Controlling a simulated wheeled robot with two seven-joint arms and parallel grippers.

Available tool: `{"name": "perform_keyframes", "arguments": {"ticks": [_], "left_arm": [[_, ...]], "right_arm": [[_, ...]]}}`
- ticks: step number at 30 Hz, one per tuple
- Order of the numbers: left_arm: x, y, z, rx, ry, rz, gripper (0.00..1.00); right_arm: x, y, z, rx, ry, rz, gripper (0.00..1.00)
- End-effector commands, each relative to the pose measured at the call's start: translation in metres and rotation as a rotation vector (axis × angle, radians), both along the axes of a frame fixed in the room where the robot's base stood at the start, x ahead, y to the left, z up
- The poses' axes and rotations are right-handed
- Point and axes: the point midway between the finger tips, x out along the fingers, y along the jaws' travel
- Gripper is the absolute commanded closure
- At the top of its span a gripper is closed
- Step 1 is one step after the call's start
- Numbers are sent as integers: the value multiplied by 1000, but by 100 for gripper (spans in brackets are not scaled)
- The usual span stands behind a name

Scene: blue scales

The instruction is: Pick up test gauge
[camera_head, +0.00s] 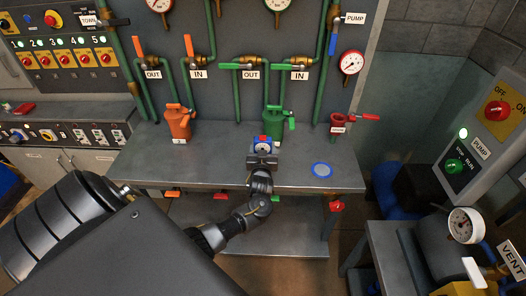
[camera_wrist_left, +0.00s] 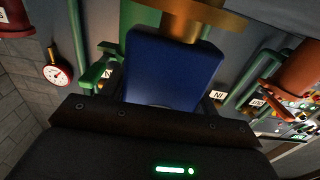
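The test gauge (camera_head: 263,147) has a round white face, a blue case and a red mark on top. It is over the middle of the grey bench, in front of the green vessel. In the left wrist view its blue case (camera_wrist_left: 170,70) fills the space ahead of my left gripper, with a brass fitting beside it at the top of the picture. My left gripper (camera_head: 262,157) is at the gauge, with dark finger parts on both sides of the case. Whether the fingers press on it is hidden. My right gripper is not in view.
The bench (camera_head: 220,150) also carries an orange vessel (camera_head: 179,123), a green vessel (camera_head: 273,121) and a small red valve (camera_head: 338,123). Pipes and valves cover the panel behind.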

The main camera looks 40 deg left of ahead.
Motion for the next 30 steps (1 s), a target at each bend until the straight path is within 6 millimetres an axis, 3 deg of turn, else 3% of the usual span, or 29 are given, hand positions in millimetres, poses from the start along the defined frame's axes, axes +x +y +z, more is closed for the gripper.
{"name": "perform_keyframes", "arguments": {"ticks": [2,10,23,28,30], "left_arm": [[0,0,0,0,0,0,54],[0,0,0,0,0,0,89],[0,0,8,0,-3,0,89],[-1,0,34,-1,-10,0,89],[-13,-5,48,-2,-6,-1,89]], "right_arm": [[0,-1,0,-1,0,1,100],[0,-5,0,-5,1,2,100],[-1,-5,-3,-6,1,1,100],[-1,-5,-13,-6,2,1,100],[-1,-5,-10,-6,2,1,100]]}}
